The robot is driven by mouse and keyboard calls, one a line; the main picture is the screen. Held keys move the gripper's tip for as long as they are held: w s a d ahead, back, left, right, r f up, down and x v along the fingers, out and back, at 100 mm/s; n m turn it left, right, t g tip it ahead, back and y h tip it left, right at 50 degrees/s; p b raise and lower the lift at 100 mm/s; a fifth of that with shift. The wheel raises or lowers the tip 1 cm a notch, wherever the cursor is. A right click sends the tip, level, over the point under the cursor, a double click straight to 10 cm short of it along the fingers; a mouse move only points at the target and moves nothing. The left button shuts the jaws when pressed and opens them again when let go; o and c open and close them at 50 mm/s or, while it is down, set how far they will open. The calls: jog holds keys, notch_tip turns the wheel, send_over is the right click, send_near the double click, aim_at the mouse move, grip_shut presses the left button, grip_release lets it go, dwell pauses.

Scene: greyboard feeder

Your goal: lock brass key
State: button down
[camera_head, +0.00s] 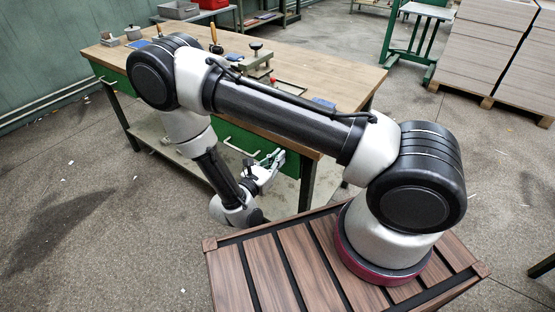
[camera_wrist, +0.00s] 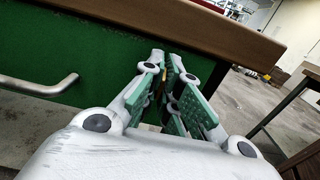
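My gripper (camera_head: 274,158) is low in front of the workbench's green drawer front (camera_head: 250,142) in the head view. In the wrist view, the fingers of my gripper (camera_wrist: 166,64) with green pads point at the drawer front (camera_wrist: 75,50), just under the bench top. The fingertips are close together. A small tan or brass-coloured sliver (camera_wrist: 164,75) shows between them; it may be part of the brass key, but it is too small to tell. I cannot tell whether the fingers clamp it. The keyhole is hidden behind the fingers.
The drawer's metal handle (camera_wrist: 42,86) is left of my fingers. The wooden bench top (camera_head: 340,84) overhangs above, carrying a vise (camera_head: 256,56) and several small items. Stacked boards (camera_head: 477,50) stand at the back right. The floor left of the bench is mostly clear.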

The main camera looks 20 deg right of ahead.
jog(key=c, duration=1.7)
grip_release()
jog(key=shift+o, duration=0.2)
jog(key=v, duration=0.7)
jog(key=shift+a, duration=0.2)
jog(key=shift+s, duration=0.15)
